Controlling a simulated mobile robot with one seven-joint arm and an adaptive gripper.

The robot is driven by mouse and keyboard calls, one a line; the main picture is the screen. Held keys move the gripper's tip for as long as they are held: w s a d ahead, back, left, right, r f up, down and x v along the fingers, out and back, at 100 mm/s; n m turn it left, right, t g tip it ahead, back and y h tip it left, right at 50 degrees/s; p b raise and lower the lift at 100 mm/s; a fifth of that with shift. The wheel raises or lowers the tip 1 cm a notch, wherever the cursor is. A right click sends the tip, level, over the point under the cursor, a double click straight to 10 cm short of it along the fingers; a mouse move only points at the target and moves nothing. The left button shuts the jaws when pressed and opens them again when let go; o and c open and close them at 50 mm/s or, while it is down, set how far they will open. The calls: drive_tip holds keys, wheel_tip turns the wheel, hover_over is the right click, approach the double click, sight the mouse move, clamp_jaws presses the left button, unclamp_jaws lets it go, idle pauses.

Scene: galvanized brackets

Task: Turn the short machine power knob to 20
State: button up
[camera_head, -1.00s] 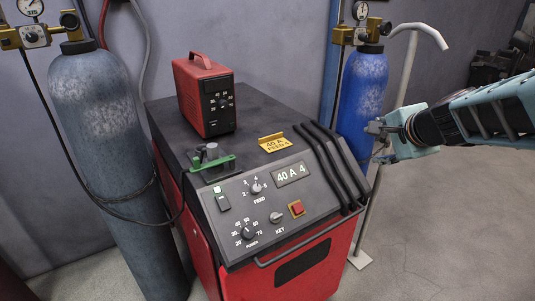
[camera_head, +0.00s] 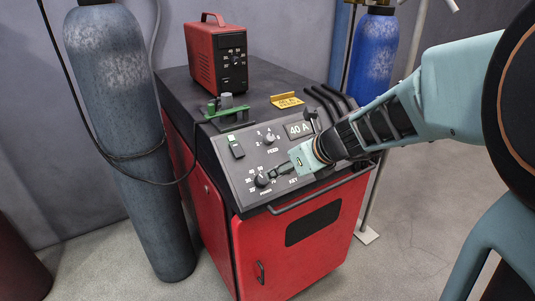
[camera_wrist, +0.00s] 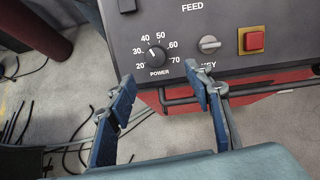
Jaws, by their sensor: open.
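The power knob (camera_wrist: 157,56) is black and round with a pale mark, on the sloped dark panel of the red machine (camera_head: 318,225). In the wrist view its scale runs from 20 to 70 and the mark points up and left, near 40. The knob also shows at the panel's lower left in the head view (camera_head: 262,180). My gripper (camera_wrist: 160,76) is open, its two blue fingers apart, with the knob just beyond and between the fingertips. In the head view my gripper (camera_head: 279,172) is close to the knob; I cannot tell whether it touches.
The feed knob (camera_head: 269,139), key switch (camera_wrist: 209,44) and red button (camera_wrist: 254,40) share the panel. A handle bar (camera_head: 325,194) runs along its front edge. A smaller red box (camera_head: 217,55) stands on top. Gas cylinders (camera_head: 128,150) flank the machine.

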sight(264, 178)
drive_tip(key=b+x, duration=0.1)
drive_tip(key=x, duration=0.6)
drive_tip(key=b+x, duration=0.1)
drive_tip(key=x, duration=0.3)
drive_tip(key=shift+s+a+f+b, duration=0.1)
drive_tip(key=shift+s+a+b, duration=0.1)
drive_tip(key=shift+a+b, duration=0.1)
drive_tip(key=c, duration=1.2)
drive_tip(key=shift+o, duration=0.2)
